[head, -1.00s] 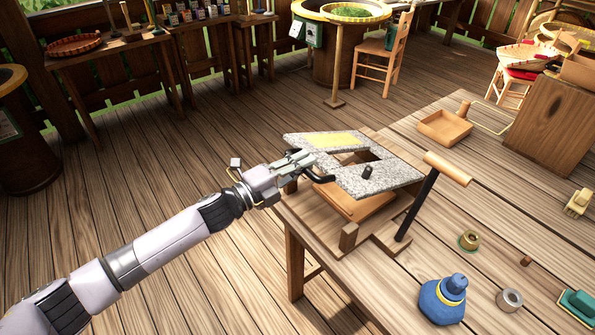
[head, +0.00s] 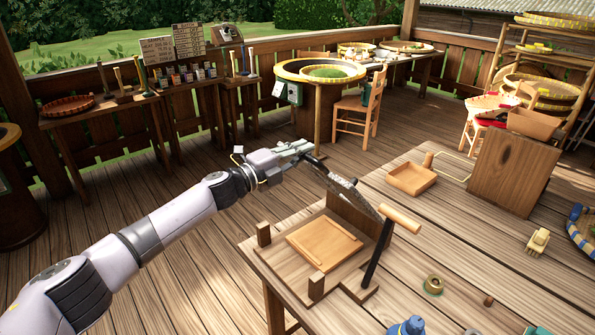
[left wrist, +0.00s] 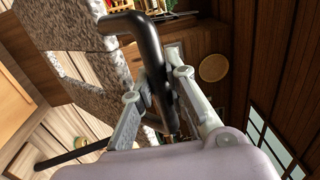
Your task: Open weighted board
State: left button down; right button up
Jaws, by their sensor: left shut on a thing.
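The weighted board (head: 349,190), a speckled grey stone slab, stands steeply tilted up from its wooden base (head: 285,262) on the table. In the head view I see it nearly edge-on. A flat wooden panel (head: 324,241) lies uncovered on the base. My left gripper (head: 308,150) is shut on the board's black bent handle (head: 314,161) at the slab's upper end. The left wrist view shows the handle (left wrist: 150,50) between the two fingers (left wrist: 160,105), with the stone slab (left wrist: 85,40) beside it. My right gripper is not in view.
A black lever with a wooden crossbar (head: 399,219) stands at the base's right. Wooden posts (head: 264,234) rise from the base. A small wooden tray (head: 411,179), a wooden box (head: 513,172) and a brass ring (head: 433,285) are on the table. The floor to the left is clear.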

pick_arm(q)
jog(key=shift+g+y, duration=0.3)
jog(key=d+r+p, duration=0.1)
jog(key=w+r+p, duration=0.1)
jog(key=d+r+p, duration=0.1)
jog(key=shift+w+d+r, duration=0.2)
jog(key=shift+w+d, duration=0.15)
jog(key=w+d+r+g+y, duration=0.1)
jog(key=w+d+r, duration=0.1)
jog(key=w+d, duration=0.1)
jog(key=shift+w+d+y+p, duration=0.15)
jog(key=shift+d+y+p, duration=0.2)
jog(key=shift+d, duration=0.45)
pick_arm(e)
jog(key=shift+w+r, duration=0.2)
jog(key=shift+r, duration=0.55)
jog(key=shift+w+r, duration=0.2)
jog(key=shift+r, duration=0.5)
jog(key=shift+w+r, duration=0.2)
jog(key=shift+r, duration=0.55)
pick_arm(q)
jog(key=shift+r, duration=0.2)
jog(key=c, duration=1.6)
grip_release()
jog(key=shift+d, duration=0.1)
jog(key=shift+o, duration=0.2)
jog(key=shift+w, duration=0.1)
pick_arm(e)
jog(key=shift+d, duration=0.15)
